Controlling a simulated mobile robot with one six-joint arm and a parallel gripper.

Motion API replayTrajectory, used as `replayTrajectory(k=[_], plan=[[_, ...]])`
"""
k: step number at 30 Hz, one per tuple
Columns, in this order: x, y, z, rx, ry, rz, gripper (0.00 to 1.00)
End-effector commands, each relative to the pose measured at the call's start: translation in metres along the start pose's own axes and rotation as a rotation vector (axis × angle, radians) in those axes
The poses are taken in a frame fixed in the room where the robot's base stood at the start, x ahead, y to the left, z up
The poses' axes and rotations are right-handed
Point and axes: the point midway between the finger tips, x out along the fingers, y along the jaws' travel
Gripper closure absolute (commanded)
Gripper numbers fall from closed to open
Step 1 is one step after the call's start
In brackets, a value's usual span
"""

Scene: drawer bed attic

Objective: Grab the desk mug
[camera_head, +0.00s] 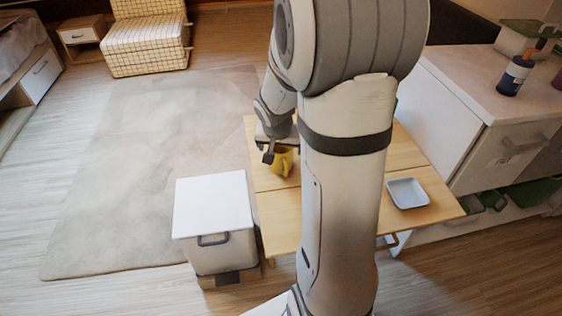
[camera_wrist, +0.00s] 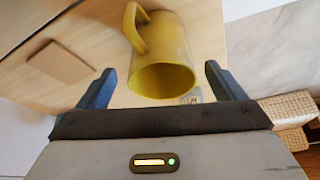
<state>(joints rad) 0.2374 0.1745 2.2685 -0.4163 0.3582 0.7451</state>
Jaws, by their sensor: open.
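The desk mug is yellow with a side handle. In the wrist view the mug (camera_wrist: 165,55) is just ahead of my gripper (camera_wrist: 157,85), with its round rim or base towards the camera and its handle at the upper left. The two blue-grey fingers stand open, one on either side of the mug's near end, with gaps to it. In the head view the mug (camera_head: 283,161) is at the wooden desk's (camera_head: 285,215) left part, and my gripper (camera_head: 268,150) is beside it. My arm hides part of the desk.
A pale tray (camera_head: 407,193) lies on the desk's right part. A white-topped box (camera_head: 213,205) stands left of the desk. A white cabinet (camera_head: 480,90) at the right bears a dark bottle (camera_head: 514,76) and a green-lidded container (camera_head: 522,38). The rug (camera_head: 130,170) is clear.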

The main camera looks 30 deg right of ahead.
Motion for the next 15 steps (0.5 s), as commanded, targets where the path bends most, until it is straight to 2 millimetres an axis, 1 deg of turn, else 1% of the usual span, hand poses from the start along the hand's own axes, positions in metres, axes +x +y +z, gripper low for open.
replayTrajectory(k=[1, 6, 9, 14, 15], plan=[[0.011, -0.001, 0.003, 0.0, -0.004, 0.001, 0.11], [0.036, -0.001, 0.004, 0.001, -0.003, 0.001, 0.11], [0.041, -0.001, 0.003, 0.0, -0.002, 0.0, 0.11], [0.04, -0.001, 0.002, 0.001, -0.001, 0.0, 0.11], [0.04, -0.001, 0.002, 0.001, -0.001, 0.0, 0.12]])
